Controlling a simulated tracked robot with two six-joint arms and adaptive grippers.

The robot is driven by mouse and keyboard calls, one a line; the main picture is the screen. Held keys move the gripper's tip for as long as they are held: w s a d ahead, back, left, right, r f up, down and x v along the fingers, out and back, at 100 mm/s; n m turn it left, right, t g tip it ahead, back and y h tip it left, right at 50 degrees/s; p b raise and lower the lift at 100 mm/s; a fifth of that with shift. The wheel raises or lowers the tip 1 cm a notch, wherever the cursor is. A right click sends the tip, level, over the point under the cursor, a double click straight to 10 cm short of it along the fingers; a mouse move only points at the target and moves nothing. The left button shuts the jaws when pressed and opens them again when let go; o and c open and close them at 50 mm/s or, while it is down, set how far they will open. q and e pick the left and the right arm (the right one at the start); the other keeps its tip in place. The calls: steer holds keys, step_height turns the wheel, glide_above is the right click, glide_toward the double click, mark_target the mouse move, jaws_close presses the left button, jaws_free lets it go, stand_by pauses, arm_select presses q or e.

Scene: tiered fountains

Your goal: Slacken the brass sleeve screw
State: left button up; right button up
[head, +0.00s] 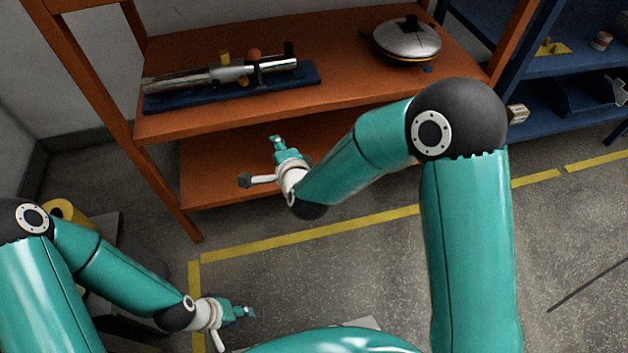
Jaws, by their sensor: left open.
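A chrome tube device (175,83) lies on a blue base on the upper orange shelf, at the upper left. A pale sleeve (232,72) sits around its middle. A small brass-coloured knob (224,57) stands up at the sleeve; it looks like the brass sleeve screw. An orange-brown knob (254,54) is just right of it. My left gripper (244,312) is open, low at the bottom left, far from the device. My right gripper (277,145) is in front of the lower shelf, below the device and apart from it. Its jaw opening is too small to judge.
A silver dome-shaped object (407,42) with a black top sits on the upper shelf (340,75) at right. Blue shelving (560,65) with small items stands at the far right. A yellow roll (62,212) is at left. Yellow lines mark the floor. The right floor is mostly clear.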

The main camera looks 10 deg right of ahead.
steer(key=s+d+n+g+p, duration=0.2)
steer(key=s+n+g+p, duration=0.1)
steer(key=s+p, duration=0.3)
steer(key=s+d+f+n+g+p, duration=0.1)
steer(key=s+d+n+g+p, duration=0.2)
steer(key=s+n+p, duration=0.2)
steer(key=s+p, duration=0.1)
steer(key=p, duration=0.2)
steer(key=shift+s+d+f+n+g+y, duration=0.15)
steer(key=shift+s+f+n+g+y, duration=0.15)
steer(key=shift+s+n+g+y, duration=0.1)
steer(key=s+f+n+g, duration=0.2)
steer(key=s+f+n, duration=0.1)
steer(key=s, duration=0.4)
steer(key=s+d+f+n+g+y, duration=0.1)
steer(key=s+f+n+g, duration=0.2)
steer(key=s, duration=0.5)
steer(key=shift+s+d+f+n, duration=0.15)
steer(key=shift+f+n, duration=0.1)
steer(key=shift+n, duration=0.15)
